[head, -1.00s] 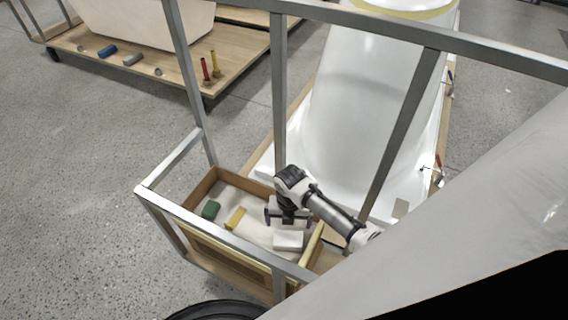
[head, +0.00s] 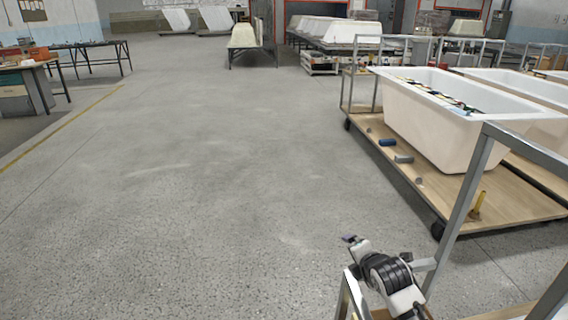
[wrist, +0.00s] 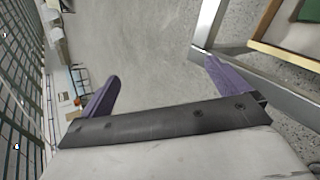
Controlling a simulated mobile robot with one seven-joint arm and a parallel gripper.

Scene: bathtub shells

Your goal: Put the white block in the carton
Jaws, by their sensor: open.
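My gripper (head: 350,240) is at the bottom of the head view, raised beside a metal cart frame. In the wrist view its two purple fingers (wrist: 162,86) are spread apart. Only grey floor shows between them, so it is open and empty. The white block is not visible in either current view. No carton can be made out either. A corner of a wooden tray (wrist: 290,58) shows at the upper right of the wrist view, with part of a green block (wrist: 310,10) in it.
A metal rail (head: 467,198) rises right of my gripper. A cart (head: 448,190) carrying a white bathtub (head: 440,125) stands at the right, with a blue cylinder (head: 387,142) and other small pieces on its deck. Open floor (head: 200,190) fills the left and middle.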

